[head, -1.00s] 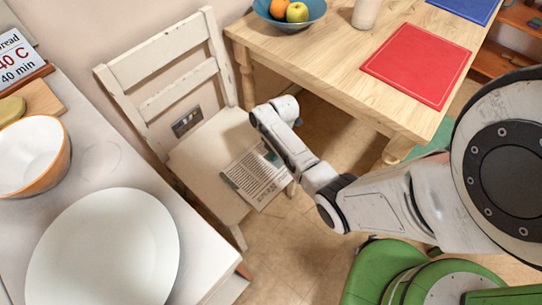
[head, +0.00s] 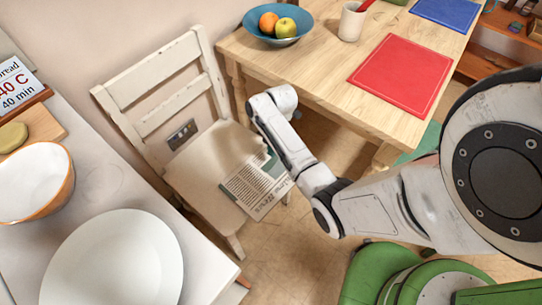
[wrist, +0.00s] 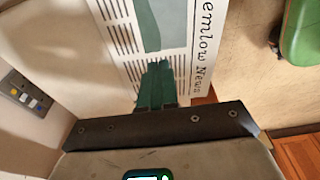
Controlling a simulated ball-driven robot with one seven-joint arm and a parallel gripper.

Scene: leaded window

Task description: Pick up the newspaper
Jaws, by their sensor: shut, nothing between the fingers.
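The newspaper (head: 257,186) lies on the seat of the white chair (head: 203,165), with its front edge reaching over the seat's front edge. In the head view my forearm covers part of its right side. In the wrist view the newspaper (wrist: 187,38) shows printed columns, a dark green picture and part of its title. My gripper (wrist: 158,68) has its green fingers together and empty, pointing at the newspaper. They overlap its lower part in that view; I cannot tell whether they touch it. In the head view the fingers are not clearly visible behind my arm.
A wooden table (head: 300,65) with a blue fruit bowl (head: 278,24) and a red mat (head: 399,75) stands behind my arm. A counter with a white plate (head: 113,262) and an orange bowl (head: 34,182) is at left.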

